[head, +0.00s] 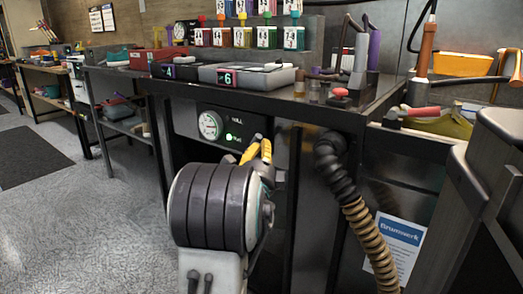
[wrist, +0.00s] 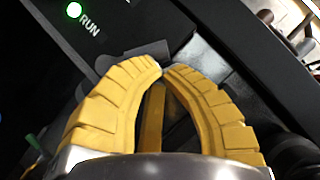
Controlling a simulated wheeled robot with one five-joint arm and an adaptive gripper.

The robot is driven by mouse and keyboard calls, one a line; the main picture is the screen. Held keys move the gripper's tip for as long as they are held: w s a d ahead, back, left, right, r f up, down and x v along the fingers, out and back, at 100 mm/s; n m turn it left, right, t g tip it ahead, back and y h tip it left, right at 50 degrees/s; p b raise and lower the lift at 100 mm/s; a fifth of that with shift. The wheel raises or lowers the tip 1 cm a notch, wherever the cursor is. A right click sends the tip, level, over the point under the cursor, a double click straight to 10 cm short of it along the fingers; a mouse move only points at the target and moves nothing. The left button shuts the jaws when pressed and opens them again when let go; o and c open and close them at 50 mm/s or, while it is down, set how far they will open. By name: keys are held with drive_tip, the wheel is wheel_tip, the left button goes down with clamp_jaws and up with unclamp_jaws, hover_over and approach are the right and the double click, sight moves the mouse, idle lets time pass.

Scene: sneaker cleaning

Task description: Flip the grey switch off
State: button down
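A black control panel (head: 190,122) under the bench carries a round dial and a lit green lamp (head: 229,136). The lamp also shows in the wrist view (wrist: 74,10), beside the word RUN. A dark grey piece, seemingly the grey switch (wrist: 148,51), sticks out just beyond my fingertips in the wrist view; its exact position is unclear. My gripper (head: 259,143) has yellow ribbed fingers in front of the panel, right of the lamp. In the wrist view its fingertips (wrist: 162,70) meet, with nothing clearly held between them. Whether they touch the switch cannot be told.
The black bench top (head: 300,103) above holds boxes, bottles and tools. A ribbed hose (head: 352,195) hangs right of my arm. A white-and-blue notice (head: 396,248) is at the lower right. Grey floor (head: 90,220) is open at the left.

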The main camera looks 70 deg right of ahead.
drive_tip(key=shift+w+r, duration=0.15)
drive_tip(key=shift+r, duration=0.1)
idle(0.9)
